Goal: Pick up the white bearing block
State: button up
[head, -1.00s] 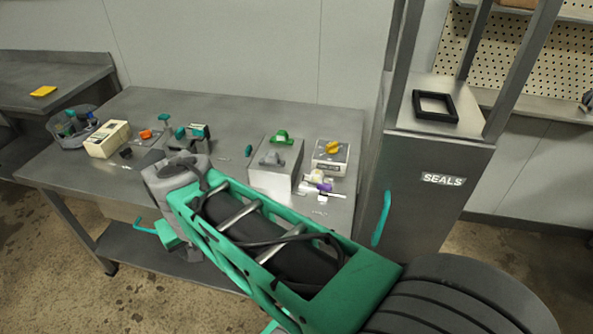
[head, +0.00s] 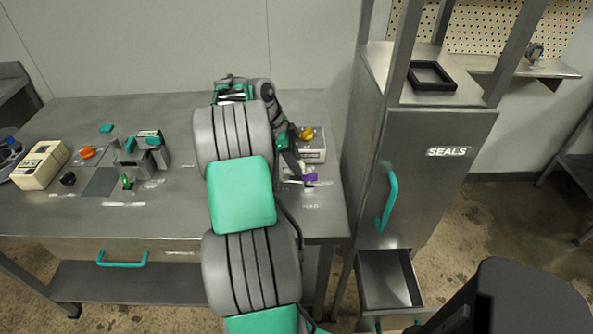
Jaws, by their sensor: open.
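The white bearing block does not show now. My arm covers the middle right of the steel table, where a pale block sat on a grey box earlier. My gripper (head: 292,158) shows only in part, as a dark and teal shape past the right edge of my arm, low over the table beside the box with the yellow block (head: 306,133). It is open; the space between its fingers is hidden. An orange bearing block (head: 88,152) lies on the left part of the table (head: 190,205).
A cream box (head: 38,167) and teal-and-grey fixtures (head: 145,145) stand on the table's left. A purple item (head: 310,177) lies near its right end. The SEALS cabinet (head: 425,150) stands close on the right, with an open drawer (head: 390,278) low down and a black frame (head: 432,76) on top.

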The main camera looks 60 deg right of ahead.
jog(key=shift+x, duration=0.95)
jog(key=shift+r, duration=0.1)
grip_shut()
